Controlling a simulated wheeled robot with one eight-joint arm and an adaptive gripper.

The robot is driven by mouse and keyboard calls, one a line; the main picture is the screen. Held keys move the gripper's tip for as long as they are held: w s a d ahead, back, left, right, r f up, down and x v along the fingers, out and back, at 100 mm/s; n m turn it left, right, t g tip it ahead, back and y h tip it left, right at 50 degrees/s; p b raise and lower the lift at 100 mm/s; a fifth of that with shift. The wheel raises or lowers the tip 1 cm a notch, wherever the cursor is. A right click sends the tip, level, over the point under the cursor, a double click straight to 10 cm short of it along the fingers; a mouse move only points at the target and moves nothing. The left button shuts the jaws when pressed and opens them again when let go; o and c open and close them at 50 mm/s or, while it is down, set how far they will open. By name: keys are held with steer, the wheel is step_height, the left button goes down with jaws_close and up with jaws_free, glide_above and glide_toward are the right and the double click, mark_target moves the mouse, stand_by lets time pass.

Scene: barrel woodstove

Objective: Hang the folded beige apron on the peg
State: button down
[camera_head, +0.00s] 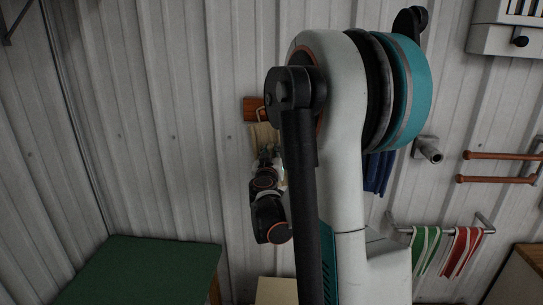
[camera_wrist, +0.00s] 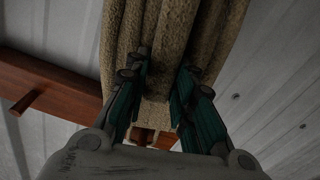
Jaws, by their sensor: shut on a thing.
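The folded beige apron (camera_wrist: 175,35) fills the top middle of the wrist view, in hanging folds. My gripper (camera_wrist: 160,85) has its two fingers on either side of the apron's cloth and is shut on it. In the head view the apron (camera_head: 264,137) shows as a narrow strip above my gripper (camera_head: 268,157), with a pale loop at its top by a brown wooden board (camera_head: 251,108). The board (camera_wrist: 48,84) also shows in the wrist view with a wooden peg (camera_wrist: 28,102). My arm hides much of this area; I cannot tell whether the loop is around a peg.
A corrugated metal wall stands behind. Blue cloth (camera_head: 379,172) hangs right of my arm, near a grey wall fitting (camera_head: 427,149). A rail holds a green striped towel (camera_head: 424,249) and a red one (camera_head: 461,250). A green-topped surface (camera_head: 145,268) is at lower left.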

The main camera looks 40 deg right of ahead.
stand_by(0.4)
steer(key=c, duration=1.3)
jaws_free()
steer(key=v, duration=1.2)
